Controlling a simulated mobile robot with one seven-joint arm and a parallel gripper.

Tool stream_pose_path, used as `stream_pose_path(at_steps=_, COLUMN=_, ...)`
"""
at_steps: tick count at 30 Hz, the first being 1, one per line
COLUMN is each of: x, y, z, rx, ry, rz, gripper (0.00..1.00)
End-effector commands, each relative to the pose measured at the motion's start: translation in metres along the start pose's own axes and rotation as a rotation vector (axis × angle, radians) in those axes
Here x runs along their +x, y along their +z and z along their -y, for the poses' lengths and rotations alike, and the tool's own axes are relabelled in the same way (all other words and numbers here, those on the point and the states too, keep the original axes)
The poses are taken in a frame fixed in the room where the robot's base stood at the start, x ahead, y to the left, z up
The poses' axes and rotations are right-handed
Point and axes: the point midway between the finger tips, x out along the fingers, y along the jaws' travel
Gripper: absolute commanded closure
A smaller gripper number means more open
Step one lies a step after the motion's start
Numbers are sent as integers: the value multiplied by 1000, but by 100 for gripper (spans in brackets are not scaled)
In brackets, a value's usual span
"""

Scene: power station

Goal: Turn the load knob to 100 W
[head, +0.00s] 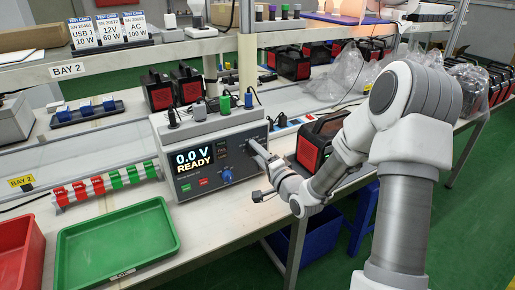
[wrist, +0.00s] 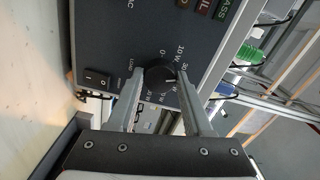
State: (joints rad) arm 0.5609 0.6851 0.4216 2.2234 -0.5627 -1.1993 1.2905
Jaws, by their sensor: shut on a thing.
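The load knob (wrist: 156,80) is a round black knob with a pale pointer line on the dark tester panel, in the middle of the wrist view. My gripper (wrist: 161,73) has one finger on each side of it and is shut on it. The pointer line lies towards the right in that view. Labels 0, 10 W and 30 W show around it; others are partly hidden by the fingers, so the exact setting is unclear. In the head view my gripper (head: 254,148) meets the right side of the tester (head: 213,160) and hides the knob. The display reads 0.0 V READY.
A blue knob (head: 227,176) sits on the tester's front, left of my gripper. A rocker switch (wrist: 97,80) is beside the load knob. A black-and-red power unit (head: 318,142) stands close right of my wrist. A green tray (head: 115,240) lies front left.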

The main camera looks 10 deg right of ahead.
Motion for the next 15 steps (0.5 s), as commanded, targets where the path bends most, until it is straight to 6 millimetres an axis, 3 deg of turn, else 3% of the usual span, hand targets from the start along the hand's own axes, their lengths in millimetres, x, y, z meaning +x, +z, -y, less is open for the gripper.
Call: stream_pose_path(at_steps=15, x=0, y=-1, z=4, rx=493, ry=1, rz=-1, gripper=100)
